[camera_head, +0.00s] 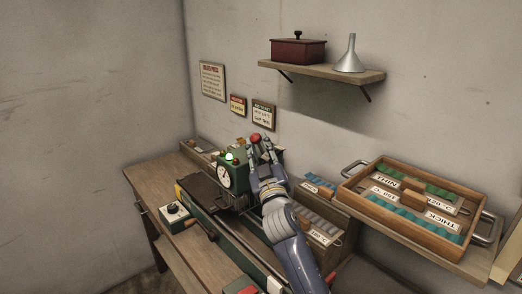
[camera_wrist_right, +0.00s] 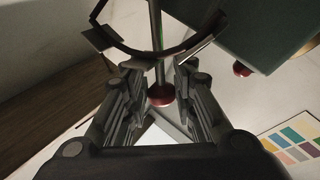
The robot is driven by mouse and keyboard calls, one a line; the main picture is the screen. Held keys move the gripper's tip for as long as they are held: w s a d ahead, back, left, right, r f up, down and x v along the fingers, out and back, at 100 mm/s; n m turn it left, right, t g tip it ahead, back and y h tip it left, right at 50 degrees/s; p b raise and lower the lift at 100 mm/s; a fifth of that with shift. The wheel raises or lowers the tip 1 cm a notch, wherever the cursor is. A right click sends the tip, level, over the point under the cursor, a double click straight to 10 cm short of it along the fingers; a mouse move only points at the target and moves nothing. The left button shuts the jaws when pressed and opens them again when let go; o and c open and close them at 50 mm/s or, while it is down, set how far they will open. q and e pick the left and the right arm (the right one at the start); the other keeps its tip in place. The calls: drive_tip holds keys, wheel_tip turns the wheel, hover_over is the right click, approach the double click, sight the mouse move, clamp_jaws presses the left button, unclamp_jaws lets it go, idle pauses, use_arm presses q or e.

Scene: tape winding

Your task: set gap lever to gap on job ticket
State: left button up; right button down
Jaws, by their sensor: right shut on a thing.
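The lever's red knob (camera_head: 255,138) stands at the top right of the green machine head (camera_head: 232,168) with its white dial (camera_head: 225,177) and lit green lamp. My right gripper (camera_head: 262,150) is at this knob. In the right wrist view the red knob (camera_wrist_right: 161,95) and its thin rod (camera_wrist_right: 157,45) lie between the fingers of my right gripper (camera_wrist_right: 160,88), which is shut on the lever. My left gripper is out of view.
A wooden tray with THIN and THICK labels (camera_head: 352,184) lies at the right. A box with grey pieces (camera_head: 340,243) stands right of my arm. A control box (camera_head: 174,212) sits at the bench's left. A shelf (camera_head: 310,70) holds a red box and a funnel.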

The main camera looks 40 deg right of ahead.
drive_tip(key=c, duration=1.3)
unclamp_jaws()
drive_tip(key=v, duration=1.2)
